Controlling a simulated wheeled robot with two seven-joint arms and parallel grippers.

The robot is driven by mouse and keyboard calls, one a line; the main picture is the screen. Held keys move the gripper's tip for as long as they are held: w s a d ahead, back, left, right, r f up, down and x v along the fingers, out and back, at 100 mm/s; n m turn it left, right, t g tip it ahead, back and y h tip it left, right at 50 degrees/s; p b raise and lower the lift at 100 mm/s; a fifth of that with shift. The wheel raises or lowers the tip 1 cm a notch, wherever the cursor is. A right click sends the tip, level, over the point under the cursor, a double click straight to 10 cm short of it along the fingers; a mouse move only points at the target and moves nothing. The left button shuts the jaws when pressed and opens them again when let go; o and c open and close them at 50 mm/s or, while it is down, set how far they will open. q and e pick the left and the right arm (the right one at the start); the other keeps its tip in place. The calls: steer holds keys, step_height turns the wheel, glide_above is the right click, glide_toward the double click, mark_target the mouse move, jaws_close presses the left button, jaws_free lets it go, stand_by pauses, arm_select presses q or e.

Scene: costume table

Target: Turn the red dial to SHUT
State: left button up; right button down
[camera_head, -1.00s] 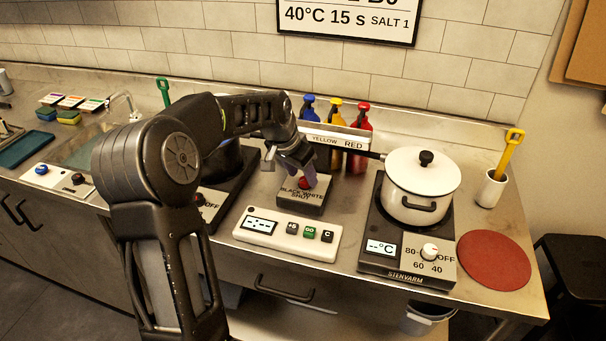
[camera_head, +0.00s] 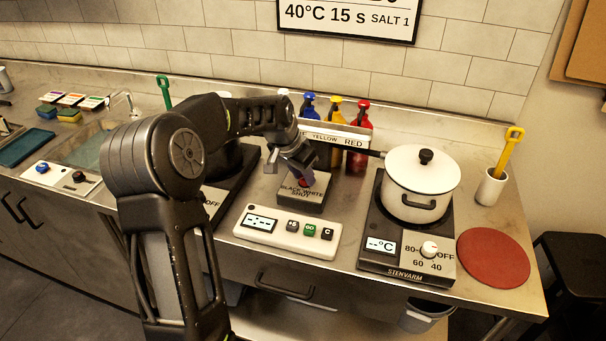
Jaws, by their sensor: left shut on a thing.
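The red dial (camera_head: 307,181) sits on top of a small dark box (camera_head: 313,206) marked BLACK, WHITE and SHUT, in the middle of the counter. My left gripper (camera_head: 305,176) points down from above and is shut on the dial. Its fingers cover part of the dial and the upper part of the box, so I cannot tell which label the dial points to. My right gripper is not in view.
A white panel with a display and buttons (camera_head: 287,234) lies in front of the box. Blue, yellow and red bottles (camera_head: 362,120) stand behind a labelled rack (camera_head: 330,134). A white pot (camera_head: 418,190) on a hot plate (camera_head: 378,266) stands to the right.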

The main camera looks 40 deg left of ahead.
arm_select(q)
steer(key=shift+n, duration=0.3)
jaws_close()
steer(key=n+b, duration=0.1)
steer(key=n+y+b, duration=0.1)
steer(key=n+b, duration=0.1)
steer(key=shift+d+f+n+y, duration=0.1)
steer(key=shift+d+n+y, duration=0.2)
steer(key=shift+n, duration=0.1)
steer(key=shift+w+n+g+y+b, duration=0.1)
steer(key=shift+n+g+y+b, duration=0.3)
steer(key=shift+n+b, duration=0.55)
steer(key=shift+n+y+b, duration=0.35)
steer(key=shift+n+y, duration=0.05)
steer(key=shift+n, duration=0.85)
steer(key=o, duration=1)
jaws_free()
steer(key=shift+r, duration=0.25)
